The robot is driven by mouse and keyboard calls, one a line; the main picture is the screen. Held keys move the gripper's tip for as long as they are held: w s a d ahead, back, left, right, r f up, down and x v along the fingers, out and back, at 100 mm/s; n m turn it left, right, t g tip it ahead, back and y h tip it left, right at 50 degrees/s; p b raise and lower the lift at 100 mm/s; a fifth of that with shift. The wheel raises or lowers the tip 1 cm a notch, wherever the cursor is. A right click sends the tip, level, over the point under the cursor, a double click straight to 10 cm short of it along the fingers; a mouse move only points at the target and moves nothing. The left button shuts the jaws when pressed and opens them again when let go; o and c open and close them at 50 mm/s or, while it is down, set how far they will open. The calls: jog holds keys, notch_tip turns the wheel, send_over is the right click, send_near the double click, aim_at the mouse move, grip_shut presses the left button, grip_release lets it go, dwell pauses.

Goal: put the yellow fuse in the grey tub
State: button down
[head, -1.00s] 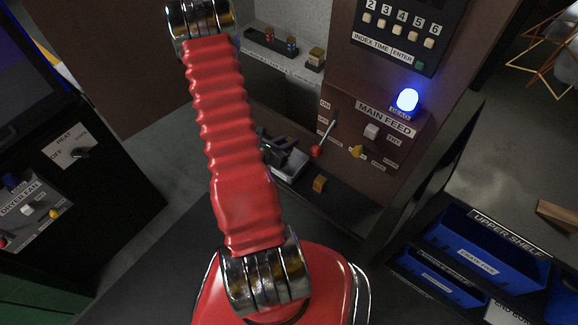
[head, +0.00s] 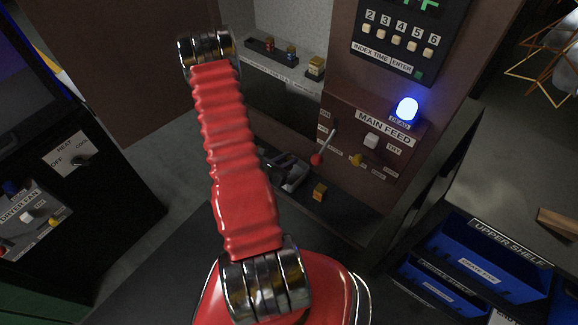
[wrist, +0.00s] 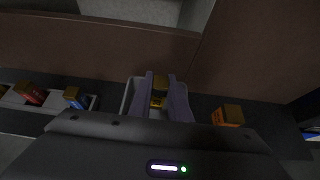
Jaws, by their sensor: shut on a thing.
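In the wrist view, my gripper (wrist: 168,100) is shut on the yellow fuse (wrist: 158,97), which shows as a yellow block with a dark label between the two grey-purple fingers. The grey tub (wrist: 127,98) is around or just below the fingers in that view. I cannot tell how far the fuse is inside its walls. In the head view, the grey tub (head: 295,178) sits on the dark lower ledge. There my red arm hides part of the gripper area, and the fuse cannot be made out.
An orange fuse (wrist: 228,115) stands right of the tub; it also shows in the head view (head: 319,191). A red fuse (wrist: 32,92) and a blue fuse (wrist: 75,97) stand to the left. The MAIN FEED panel (head: 372,140) with a red-knobbed lever rises behind.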

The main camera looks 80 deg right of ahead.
jog(key=shift+f, duration=2.05)
jog(key=shift+f, duration=0.1)
jog(key=c, duration=1.7)
grip_release()
jog(key=shift+o, duration=0.2)
jog(key=v, duration=1.2)
